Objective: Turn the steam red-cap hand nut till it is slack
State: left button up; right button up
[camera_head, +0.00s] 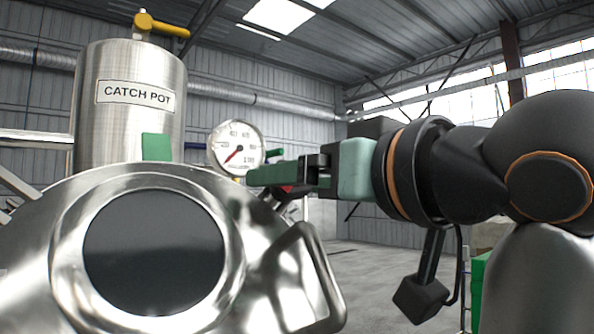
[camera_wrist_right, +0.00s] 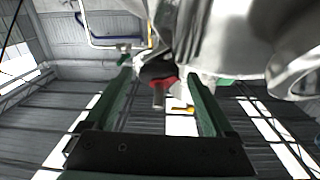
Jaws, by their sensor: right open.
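The red-capped hand nut (camera_wrist_right: 163,83) shows in the right wrist view, with a metal stud standing out from it. It sits between the two green fingers of my right gripper (camera_wrist_right: 160,78), with space visible on both sides. The gripper is open. In the head view my right gripper (camera_head: 262,176) reaches in from the right, just past the tank lid's right shoulder. Only a little red (camera_head: 289,188) shows below its fingers there, so most of the nut is hidden. My left gripper is in neither view.
The steel tank lid (camera_head: 255,215) with a dark round window (camera_head: 153,252) fills the lower left. A bent metal handle (camera_head: 322,275) stands below my right gripper. A pressure gauge (camera_head: 237,147) and the CATCH POT vessel (camera_head: 130,125) stand behind. Open floor (camera_head: 375,275) lies right.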

jog(key=shift+w+a, duration=0.1)
jog(key=shift+c, duration=0.3)
jog(key=c, duration=1.3)
